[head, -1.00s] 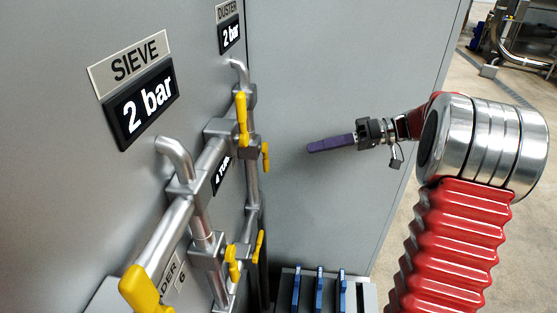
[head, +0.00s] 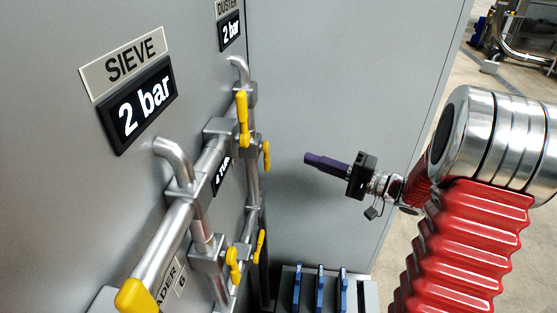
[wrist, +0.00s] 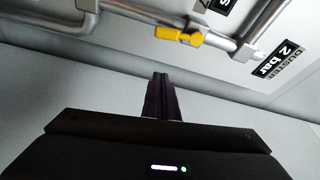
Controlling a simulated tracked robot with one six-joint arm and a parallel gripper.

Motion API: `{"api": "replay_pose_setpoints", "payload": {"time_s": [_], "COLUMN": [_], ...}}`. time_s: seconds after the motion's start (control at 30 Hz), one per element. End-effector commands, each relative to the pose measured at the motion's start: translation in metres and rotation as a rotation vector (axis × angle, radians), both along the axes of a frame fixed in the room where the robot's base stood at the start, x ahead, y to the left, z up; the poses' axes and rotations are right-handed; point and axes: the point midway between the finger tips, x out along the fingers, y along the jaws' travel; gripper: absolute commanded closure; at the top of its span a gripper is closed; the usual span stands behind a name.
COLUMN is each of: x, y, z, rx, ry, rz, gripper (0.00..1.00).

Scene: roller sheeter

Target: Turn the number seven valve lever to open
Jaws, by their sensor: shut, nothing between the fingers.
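Several yellow valve levers sit on silver pipes on the grey cabinet's left face. In the head view one upper lever (head: 242,118) hangs along the upper pipe, with a smaller lever (head: 266,155) just below it. Two more levers (head: 232,266) (head: 259,246) are lower down, and one (head: 136,297) is at the bottom left. I cannot read a number seven on any of them. My gripper (head: 309,159) has dark purple fingers, shut and empty, right of the levers and apart from them. In the wrist view the fingers (wrist: 161,77) point towards a yellow lever (wrist: 180,36).
SIEVE (head: 126,60) and DUSTER (head: 228,8) signs with 2 bar plates are on the cabinet face. Pipes stand out from this face. A row of blue handles (head: 319,289) is below.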

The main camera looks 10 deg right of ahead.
Motion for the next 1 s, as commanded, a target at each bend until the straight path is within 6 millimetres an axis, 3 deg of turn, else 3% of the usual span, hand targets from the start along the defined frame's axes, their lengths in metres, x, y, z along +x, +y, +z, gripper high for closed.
{"api": "replay_pose_setpoints", "payload": {"time_s": [0.37,1.0], "x": [0.007,0.061], "y": [0.009,0.069], "z": [0.001,0.005], "rx": [-0.002,-0.002], "ry": [-0.001,-0.001], "rz": [0.004,0.003], "gripper": [1.00,1.00]}}
